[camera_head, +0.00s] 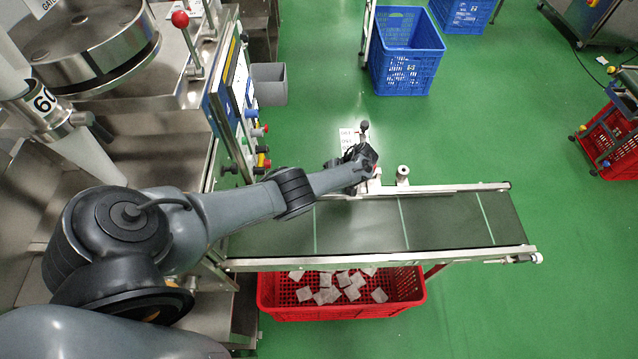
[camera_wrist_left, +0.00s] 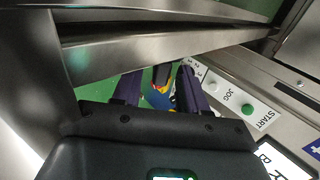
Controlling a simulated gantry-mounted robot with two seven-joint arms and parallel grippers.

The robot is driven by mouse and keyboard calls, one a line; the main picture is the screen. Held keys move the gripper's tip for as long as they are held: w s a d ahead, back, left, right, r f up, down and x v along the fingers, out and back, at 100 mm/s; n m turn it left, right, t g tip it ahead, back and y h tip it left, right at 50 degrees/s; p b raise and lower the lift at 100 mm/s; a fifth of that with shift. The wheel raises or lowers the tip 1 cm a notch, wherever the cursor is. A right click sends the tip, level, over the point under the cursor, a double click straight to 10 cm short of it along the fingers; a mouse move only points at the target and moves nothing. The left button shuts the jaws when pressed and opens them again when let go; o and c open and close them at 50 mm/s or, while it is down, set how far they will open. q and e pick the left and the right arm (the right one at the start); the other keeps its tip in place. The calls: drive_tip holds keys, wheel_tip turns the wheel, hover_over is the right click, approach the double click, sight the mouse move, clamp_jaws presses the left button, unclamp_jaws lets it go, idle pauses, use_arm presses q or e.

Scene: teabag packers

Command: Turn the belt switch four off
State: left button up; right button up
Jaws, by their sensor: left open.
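My left arm reaches in from the left over the conveyor belt, and its dark left gripper (camera_head: 362,165) is at the belt's far rail. In the left wrist view the left gripper (camera_wrist_left: 160,90) is open, with two dark fingers apart. Small blue, yellow and red parts (camera_wrist_left: 158,95) show between and beyond the fingers; contact cannot be told. A panel with a white JOG button (camera_wrist_left: 215,86) and a green START button (camera_wrist_left: 247,109) is to the right of the fingers. In the head view the control panel (camera_head: 238,90) carries several coloured knobs. I cannot tell which is belt switch four.
The conveyor belt (camera_head: 365,229) runs to the right, above a red crate (camera_head: 340,312) holding several teabags. A black-knobbed post (camera_head: 364,126) stands beyond the far rail. A red-ball lever (camera_head: 180,19) rises at the machine. A blue crate (camera_head: 402,60) stands on the open green floor.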

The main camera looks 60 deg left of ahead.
use_arm(q)
drive_tip(key=v, duration=0.9)
drive_tip(key=shift+p, duration=0.3)
drive_tip(key=shift+r, duration=0.15)
